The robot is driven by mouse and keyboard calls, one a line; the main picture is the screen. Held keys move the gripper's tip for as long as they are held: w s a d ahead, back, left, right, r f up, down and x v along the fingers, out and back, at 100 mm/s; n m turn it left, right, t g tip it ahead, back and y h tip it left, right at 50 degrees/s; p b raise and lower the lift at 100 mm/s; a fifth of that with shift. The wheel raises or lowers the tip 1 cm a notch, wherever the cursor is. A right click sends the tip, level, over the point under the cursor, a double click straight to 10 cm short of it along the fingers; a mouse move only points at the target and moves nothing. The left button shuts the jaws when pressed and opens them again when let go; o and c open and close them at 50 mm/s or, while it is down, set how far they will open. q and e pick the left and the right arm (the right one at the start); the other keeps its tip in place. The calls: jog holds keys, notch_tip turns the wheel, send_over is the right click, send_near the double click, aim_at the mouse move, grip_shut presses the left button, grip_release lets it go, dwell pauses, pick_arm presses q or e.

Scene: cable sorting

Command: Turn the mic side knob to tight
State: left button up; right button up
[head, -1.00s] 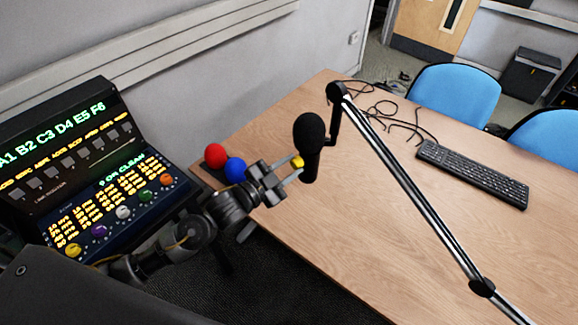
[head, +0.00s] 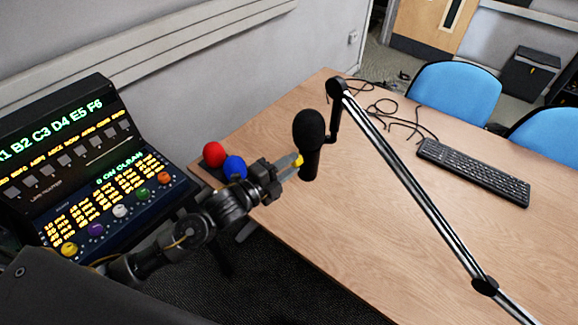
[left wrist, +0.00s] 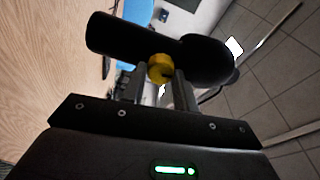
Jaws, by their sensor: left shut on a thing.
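The black microphone (head: 309,132) hangs upright from its boom arm over the table in the head view. It also shows in the left wrist view (left wrist: 125,35), lying across the top. The yellow side knob (head: 299,160) is on the left side of the microphone body. In the left wrist view the knob (left wrist: 160,68) sits between my finger tips. My left gripper (head: 295,161) reaches in from the left and is shut on the knob. Its fingers partly cover the knob in the head view. My right gripper is in neither view.
The boom arm (head: 415,195) slants down to the lower right. A red ball (head: 214,154) and a blue ball (head: 234,167) are beside my left arm. A lit control console (head: 80,165) stands at left. A keyboard (head: 473,172) and loose cables lie on the wooden table (head: 365,225).

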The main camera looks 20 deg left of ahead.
pick_arm(q)
jog(key=shift+m, duration=0.7)
jog(key=o, duration=1)
jog(key=shift+s+a+f+b, duration=0.1)
jog(key=shift+s+a+b, duration=0.05)
jog(key=shift+s+b, duration=0.15)
jog(key=b+v, duration=0.3)
jog(key=v, duration=0.7)
